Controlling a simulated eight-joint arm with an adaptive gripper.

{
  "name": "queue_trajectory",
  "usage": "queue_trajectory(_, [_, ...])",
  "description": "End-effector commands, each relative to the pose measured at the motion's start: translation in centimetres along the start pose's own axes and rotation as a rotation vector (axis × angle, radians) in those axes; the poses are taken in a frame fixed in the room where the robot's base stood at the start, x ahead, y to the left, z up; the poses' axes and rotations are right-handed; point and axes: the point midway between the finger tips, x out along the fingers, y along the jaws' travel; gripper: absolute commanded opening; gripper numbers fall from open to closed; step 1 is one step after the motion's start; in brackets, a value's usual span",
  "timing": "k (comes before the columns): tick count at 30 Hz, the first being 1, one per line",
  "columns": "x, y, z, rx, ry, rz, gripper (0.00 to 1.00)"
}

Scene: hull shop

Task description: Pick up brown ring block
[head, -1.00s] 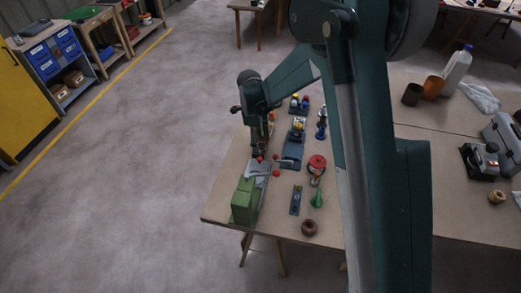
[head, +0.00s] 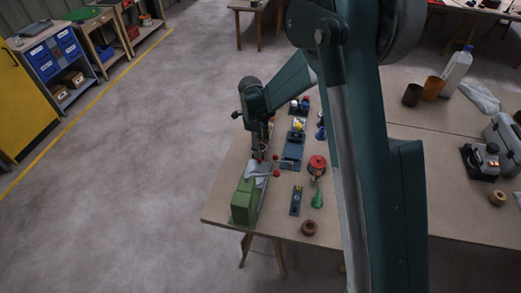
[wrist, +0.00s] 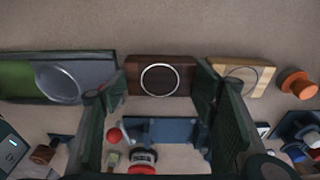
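The brown ring block (wrist: 140,82) is a dark brown rectangle with a pale ring on top, at the upper middle of the wrist view. My gripper (wrist: 160,82) is open, with one finger at the block's left end and one at its right. Nothing is clamped, and I cannot tell whether the fingers touch the block. In the head view my gripper (head: 261,153) points down over the table's left side, and I cannot make out the block there.
A green-and-grey machine (wrist: 95,70) lies left of the block, and a light striped wood block (wrist: 253,72) with a ring lies to its right. A blue tray-like part (wrist: 170,130) and a red-topped item (wrist: 142,160) lie below. Bare table (wrist: 160,25) runs above.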

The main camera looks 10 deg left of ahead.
Motion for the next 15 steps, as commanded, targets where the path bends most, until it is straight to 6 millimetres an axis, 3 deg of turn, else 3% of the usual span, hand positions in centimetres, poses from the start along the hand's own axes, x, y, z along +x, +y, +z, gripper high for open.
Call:
queue_trajectory(10, [-0.2,0.0,0.0,0.000,0.000,0.000,0.45])
queue_trajectory(15, [-1.2,0.0,-0.1,0.000,0.000,0.000,0.45])
